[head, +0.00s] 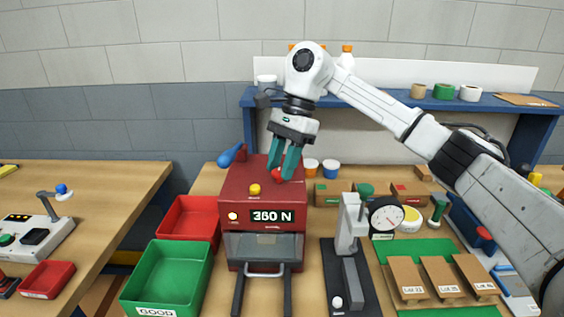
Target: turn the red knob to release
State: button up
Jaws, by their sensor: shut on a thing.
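The red machine (235,200) stands on the wooden bench, with a display reading "350 N" or similar (271,217). A red knob (277,175) sits on its top, partly hidden by my gripper's teal fingers. My gripper (283,171) points down from above and is shut on the red knob, one finger on each side of it. A yellow button (255,190) is on the machine to the left of the knob. A small light (233,216) glows left of the display. A blue lever handle (232,155) sticks out at the back left of the machine.
A red bin (188,218) and a green bin (167,275) marked "GOOD" stand left of the machine. A gauge stand (351,225) with a dial (386,215) stands close on the right. Brown blanks (441,278) lie on green mats. A blue shelf (395,100) runs behind.

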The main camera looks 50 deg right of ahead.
jog(key=c, duration=0.4)
jog(key=shift+m+b, duration=0.4)
jog(key=m+b, duration=0.1)
jog(key=m+t+b, duration=0.1)
jog(key=shift+s+f+m+h, duration=0.15)
jog(key=shift+m+h, duration=0.15)
jog(key=shift+m, duration=0.1)
jog(key=m+t+b, duration=0.1)
jog(key=m, duration=0.1)
jog(key=m+h+b, duration=0.1)
jog(key=m+b, duration=0.1)
jog(key=shift+s+a+m+t, duration=0.1)
jog(key=shift+s+m+t, duration=0.05)
jog(key=shift+m+t, duration=0.2)
jog(key=m+h+b, duration=0.1)
jog(key=m+b, duration=0.1)
jog(key=m+t+h+b, duration=0.1)
jog(key=m+b, duration=0.1)
jog(key=m, duration=0.1)
jog(key=shift+s+a, duration=0.1)
jog(key=shift+a, duration=0.05)
jog(key=shift+a+m+h+b, duration=0.1)
jog(key=shift+m+h+b, duration=0.3)
jog(key=shift+m+b, duration=0.6)
jog(key=shift+a+m+h+b, duration=0.1)
jog(key=shift+m+h+b, duration=0.35)
jog(key=shift+m, duration=0.9)
jog(key=shift+r, duration=0.2)
